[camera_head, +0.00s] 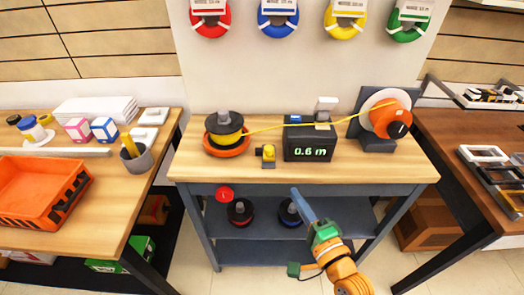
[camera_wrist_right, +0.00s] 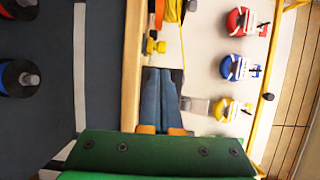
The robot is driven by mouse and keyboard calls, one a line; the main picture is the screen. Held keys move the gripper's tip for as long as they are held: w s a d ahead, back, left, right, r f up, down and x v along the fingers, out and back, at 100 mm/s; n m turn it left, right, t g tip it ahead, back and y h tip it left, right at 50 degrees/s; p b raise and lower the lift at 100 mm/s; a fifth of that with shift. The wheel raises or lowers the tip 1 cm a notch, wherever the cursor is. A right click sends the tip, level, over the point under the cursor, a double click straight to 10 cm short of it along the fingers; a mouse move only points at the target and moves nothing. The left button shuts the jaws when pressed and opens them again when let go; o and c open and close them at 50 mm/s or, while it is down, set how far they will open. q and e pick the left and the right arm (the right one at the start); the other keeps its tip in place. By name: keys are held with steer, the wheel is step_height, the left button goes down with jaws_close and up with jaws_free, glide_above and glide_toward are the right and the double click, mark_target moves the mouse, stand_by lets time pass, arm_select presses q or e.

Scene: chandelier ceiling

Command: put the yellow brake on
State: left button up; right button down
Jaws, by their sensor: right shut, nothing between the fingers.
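The yellow brake (camera_head: 267,152) is a small yellow block on a dark base, standing on the wooden bench (camera_head: 205,168) between the yellow cable spool (camera_head: 225,128) and the black meter (camera_head: 309,142) reading 0.6 m. It also shows in the right wrist view (camera_wrist_right: 155,46), beyond my fingertips and a little left of them. My right gripper (camera_head: 297,191) is in front of the bench's front edge, below and right of the brake, not touching it. Its blue fingers are shut and empty; they show in the right wrist view (camera_wrist_right: 163,70). My left gripper is not in view.
Yellow cable runs from the spool across the meter to the orange-and-white reel (camera_head: 386,115) at the right. Spools (camera_head: 240,210) stand on the dark lower shelf. Side tables flank the bench; an orange crate (camera_head: 45,205) sits on the left one. The bench front left is clear.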

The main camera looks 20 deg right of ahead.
mark_target(271, 153)
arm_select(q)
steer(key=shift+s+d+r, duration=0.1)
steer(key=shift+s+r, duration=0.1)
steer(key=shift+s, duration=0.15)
arm_select(e)
steer(key=w, duration=0.4)
steer(key=w+a, duration=0.1)
steer(key=w, duration=0.8)
steer(key=shift+w+a+r, duration=0.1)
steer(key=shift+a+r, duration=0.05)
steer(key=w+b, duration=0.2)
steer(key=w+d, duration=0.1)
steer(key=shift+w+f+b, duration=0.15)
steer(key=shift+f+b, duration=0.1)
steer(key=shift+b, duration=0.15)
steer(key=shift+w+d+r, duration=0.1)
steer(key=shift+w+r, duration=0.05)
steer(key=shift+r, duration=0.1)
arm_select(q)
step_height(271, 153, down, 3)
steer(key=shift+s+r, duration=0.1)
arm_select(e)
steer(key=shift+r, duration=0.15)
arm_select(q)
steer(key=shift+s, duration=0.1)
